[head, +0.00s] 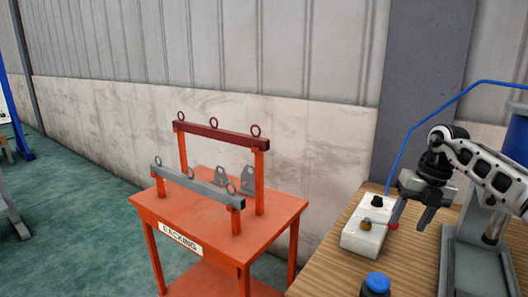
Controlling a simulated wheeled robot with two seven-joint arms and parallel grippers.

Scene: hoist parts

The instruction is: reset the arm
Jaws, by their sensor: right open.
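My right gripper (410,216) is at the right of the head view, pointing down over the wooden table. Its two dark fingers are apart and I see nothing between them. It hangs beside a white control box (362,238) with a black knob, a brass-coloured part and a red button; one finger overlaps the box's right edge in the picture. I cannot tell if they touch. My left gripper is not in view.
A wall is behind.

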